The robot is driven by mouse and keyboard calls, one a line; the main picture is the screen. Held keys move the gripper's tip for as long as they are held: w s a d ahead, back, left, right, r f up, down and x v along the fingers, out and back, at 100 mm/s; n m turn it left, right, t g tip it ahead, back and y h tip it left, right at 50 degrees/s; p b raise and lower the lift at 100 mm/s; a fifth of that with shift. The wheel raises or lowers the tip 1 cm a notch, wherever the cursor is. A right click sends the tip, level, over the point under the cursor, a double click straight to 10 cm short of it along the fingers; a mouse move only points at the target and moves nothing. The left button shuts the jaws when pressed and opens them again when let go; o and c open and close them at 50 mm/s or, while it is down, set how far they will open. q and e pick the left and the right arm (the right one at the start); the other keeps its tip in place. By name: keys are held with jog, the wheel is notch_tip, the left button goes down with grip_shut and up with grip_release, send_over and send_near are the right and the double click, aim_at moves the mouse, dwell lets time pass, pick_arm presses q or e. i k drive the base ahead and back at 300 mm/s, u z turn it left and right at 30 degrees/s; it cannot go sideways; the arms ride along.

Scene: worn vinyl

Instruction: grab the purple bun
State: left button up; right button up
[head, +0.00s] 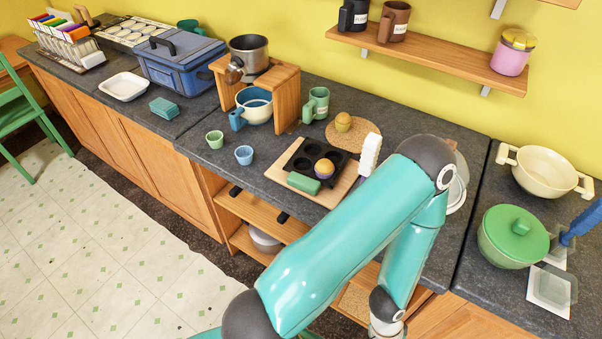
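The purple bun (324,168) has a golden top and a purple wrapper. It sits in a cup of the dark muffin tin (302,160), at the tin's front right. The tin rests on a light wooden board (339,186) on the dark counter. A second bun with a golden top and a yellowish wrapper (343,122) stands on a round cork mat behind the tin. A teal arm of mine crosses in front, to the right of the tin. Its wrist hangs low at the bottom edge. Neither gripper's fingers show.
A white upright object (369,154) stands right of the tin, partly behind my arm.

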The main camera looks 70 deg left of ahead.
aim_at(325, 168)
jog(key=u, duration=0.25)
jog(key=k, duration=1.55)
jog(key=u, duration=0.45)
jog(key=i, duration=1)
jog(key=u, duration=0.05)
